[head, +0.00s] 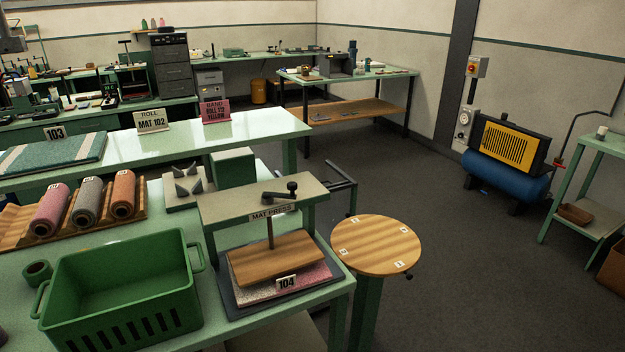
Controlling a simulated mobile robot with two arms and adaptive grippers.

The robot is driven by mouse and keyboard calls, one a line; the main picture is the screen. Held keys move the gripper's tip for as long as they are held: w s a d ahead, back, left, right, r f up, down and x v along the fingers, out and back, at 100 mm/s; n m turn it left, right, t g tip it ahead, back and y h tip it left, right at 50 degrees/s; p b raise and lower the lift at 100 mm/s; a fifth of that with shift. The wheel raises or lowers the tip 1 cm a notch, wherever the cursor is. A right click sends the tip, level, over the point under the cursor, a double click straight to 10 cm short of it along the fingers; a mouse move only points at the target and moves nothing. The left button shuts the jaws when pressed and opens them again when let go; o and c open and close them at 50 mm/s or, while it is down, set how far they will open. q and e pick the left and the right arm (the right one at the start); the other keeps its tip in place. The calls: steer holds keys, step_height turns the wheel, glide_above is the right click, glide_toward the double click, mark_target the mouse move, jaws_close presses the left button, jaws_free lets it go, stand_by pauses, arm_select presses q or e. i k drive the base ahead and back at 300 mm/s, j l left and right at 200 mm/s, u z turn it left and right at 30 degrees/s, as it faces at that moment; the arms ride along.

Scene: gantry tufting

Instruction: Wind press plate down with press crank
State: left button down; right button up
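The mat press, labelled "MAT PRESS" (272,212), stands at the right end of the near green table. Its press crank (280,194) is a dark bar with a knob, on top of the pale green crossbeam (235,203). A thin screw (269,234) runs down from the beam to the wooden press plate (278,260). Under the plate lies a pink and white mat (255,292) on a dark base, with a "104" tag (286,282) at the front. I cannot tell whether plate and mat touch. Neither of my grippers is in view.
A green crate (122,290) stands left of the press. Behind it are a wooden rack (75,228) with yarn rolls and a block with grey cones (187,182). A round wooden stand (376,244) is close to the press's right. Open floor (460,260) lies further right.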

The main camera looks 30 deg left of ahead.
mark_target(267, 197)
steer(key=i+l+u, duration=0.25)
steer(key=i+l, duration=0.15)
steer(key=l, duration=0.25)
steer(key=i+l+u, duration=0.15)
steer(key=l, duration=0.15)
